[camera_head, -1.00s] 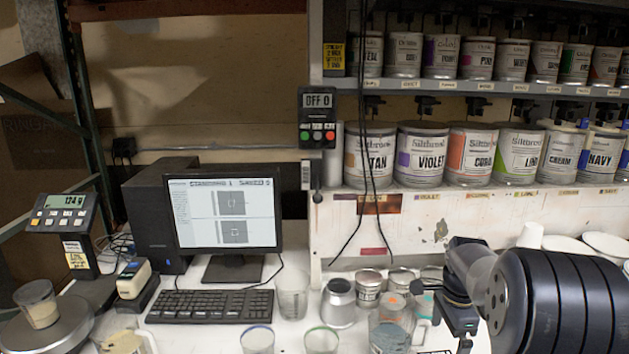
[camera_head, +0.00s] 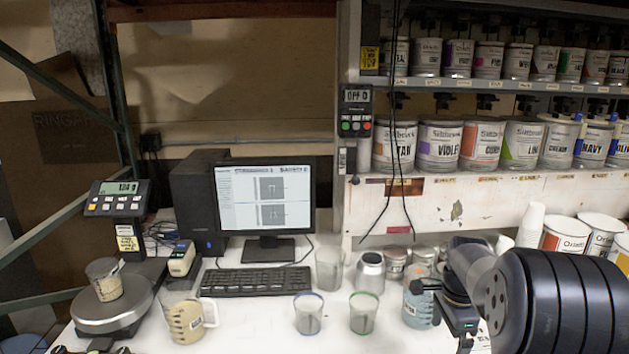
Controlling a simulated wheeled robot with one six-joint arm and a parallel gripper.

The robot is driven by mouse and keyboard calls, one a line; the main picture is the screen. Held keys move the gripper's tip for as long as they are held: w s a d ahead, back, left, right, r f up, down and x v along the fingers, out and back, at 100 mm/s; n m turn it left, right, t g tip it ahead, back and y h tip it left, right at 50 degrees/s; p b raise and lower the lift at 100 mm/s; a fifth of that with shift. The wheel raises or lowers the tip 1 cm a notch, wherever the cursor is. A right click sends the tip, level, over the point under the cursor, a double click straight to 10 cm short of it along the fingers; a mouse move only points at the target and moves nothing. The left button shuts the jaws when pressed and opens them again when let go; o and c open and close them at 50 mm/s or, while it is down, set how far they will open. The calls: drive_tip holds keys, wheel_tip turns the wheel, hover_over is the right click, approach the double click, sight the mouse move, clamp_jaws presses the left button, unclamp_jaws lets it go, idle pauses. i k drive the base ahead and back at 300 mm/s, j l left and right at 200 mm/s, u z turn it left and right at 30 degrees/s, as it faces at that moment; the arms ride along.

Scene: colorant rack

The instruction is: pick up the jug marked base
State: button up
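A clear jug with beige contents and a handle (camera_head: 187,318) stands at the front left of the white bench. Another clear jug with blue-grey contents (camera_head: 418,308) stands at the right, partly covered by my gripper. I cannot read the word base on either jug. My gripper (camera_head: 443,316) is at the right, in front of the blue-grey jug in the picture. Its two dark fingers look apart, with nothing seen held between them. I cannot tell whether it touches the jug.
A keyboard (camera_head: 256,281) and monitor (camera_head: 265,197) are behind. A scale (camera_head: 112,313) with a cup is left. Paint tins (camera_head: 437,146) fill the shelves.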

sight(181, 301)
drive_tip(key=j, duration=0.9)
drive_tip(key=i+j, duration=0.1)
drive_tip(key=j, duration=0.35)
drive_tip(key=j+z, duration=0.1)
drive_tip(key=j, duration=0.35)
drive_tip(key=i+j, duration=0.15)
drive_tip(key=j, duration=0.2)
drive_tip(key=i+j, duration=0.35)
drive_tip(key=j, duration=0.3)
drive_tip(key=z, duration=0.05)
